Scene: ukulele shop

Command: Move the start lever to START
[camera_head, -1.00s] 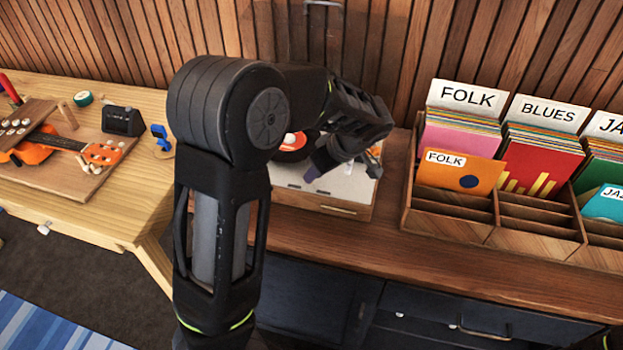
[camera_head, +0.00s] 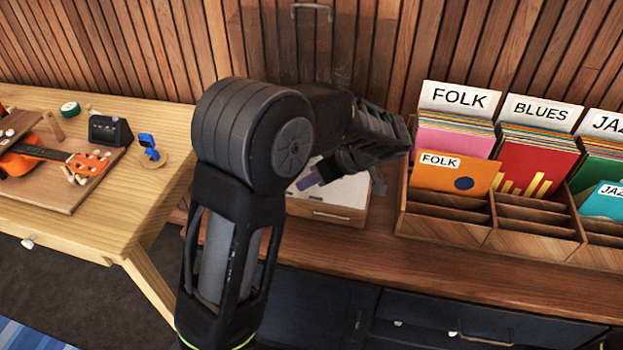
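The record player (camera_head: 340,214) is a wooden box with a pale top on the counter, mostly covered by my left arm. Its clear lid (camera_head: 300,45) stands raised behind, with a metal handle. My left gripper (camera_head: 340,182) is low over the player's top, pointing down. A purple-grey fingertip shows on its left side and a dark part on its right. Whether the fingers are apart or touching anything is unclear. The start lever and its START mark cannot be made out; my arm hides much of the top. My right gripper is out of view.
A wooden record rack (camera_head: 450,228) with FOLK, BLUES and JAZZ sections stands to the right. At left, a workbench (camera_head: 165,120) holds an orange ukulele (camera_head: 85,162), a black device (camera_head: 110,130) and a blue clip-like item (camera_head: 148,146). The counter's front strip is clear.

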